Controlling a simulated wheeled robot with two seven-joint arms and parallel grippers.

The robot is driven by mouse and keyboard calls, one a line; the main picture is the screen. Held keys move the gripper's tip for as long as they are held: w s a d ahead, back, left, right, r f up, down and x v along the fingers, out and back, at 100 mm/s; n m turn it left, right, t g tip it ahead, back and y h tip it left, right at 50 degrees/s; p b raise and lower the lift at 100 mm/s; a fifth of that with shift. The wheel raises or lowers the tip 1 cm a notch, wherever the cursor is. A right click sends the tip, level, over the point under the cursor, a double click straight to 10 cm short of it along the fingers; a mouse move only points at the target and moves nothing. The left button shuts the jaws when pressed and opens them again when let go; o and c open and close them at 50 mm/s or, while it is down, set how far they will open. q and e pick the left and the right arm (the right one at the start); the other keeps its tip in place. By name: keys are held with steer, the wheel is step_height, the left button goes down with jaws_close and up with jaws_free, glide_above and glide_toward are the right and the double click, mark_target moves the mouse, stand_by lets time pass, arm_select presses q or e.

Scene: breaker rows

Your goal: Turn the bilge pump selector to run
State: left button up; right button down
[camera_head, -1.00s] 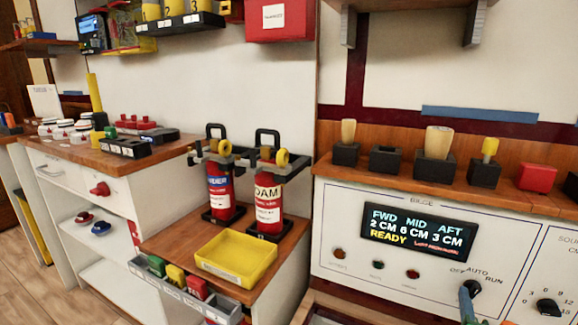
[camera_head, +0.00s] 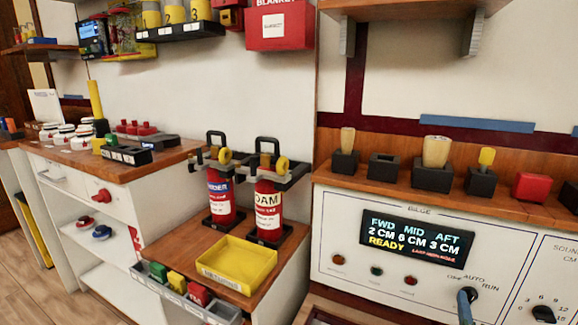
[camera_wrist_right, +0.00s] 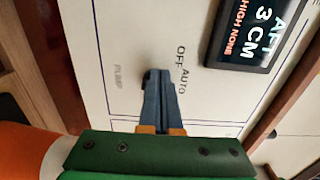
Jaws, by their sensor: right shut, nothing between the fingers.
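The bilge panel (camera_head: 345,222) is white with a lit display (camera_head: 416,242) reading FWD 2 CM, MID 6 CM, AFT 3 CM, READY. The pump selector, at the panel's lower right, is marked OFF, AUTO and RUN. My right gripper (camera_head: 464,296) is at the selector and hides most of it in the head view. In the right wrist view the closed fingers (camera_wrist_right: 160,76) point at the panel face, and a dark bit of the selector (camera_wrist_right: 147,78) shows beside their tips. I cannot tell where the selector points. The RUN mark is hidden in the wrist view. My left gripper is not in view.
Black holders with handles (camera_head: 435,178) and a red block (camera_head: 535,186) stand on the ledge above the panel. A second dark knob (camera_head: 543,314) is to the right, on the sounding panel. Two extinguishers (camera_head: 268,212) and a yellow tray (camera_head: 225,284) are on the left.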

stand_by(0.3)
steer(key=shift+w+a+r+p, duration=0.15)
steer(key=shift+a+r+p, duration=0.1)
steer(key=shift+p, duration=0.1)
steer(key=shift+a, duration=0.15)
steer(key=p+v, duration=0.3)
steer(key=v, duration=0.3)
steer(key=shift+f, duration=0.1)
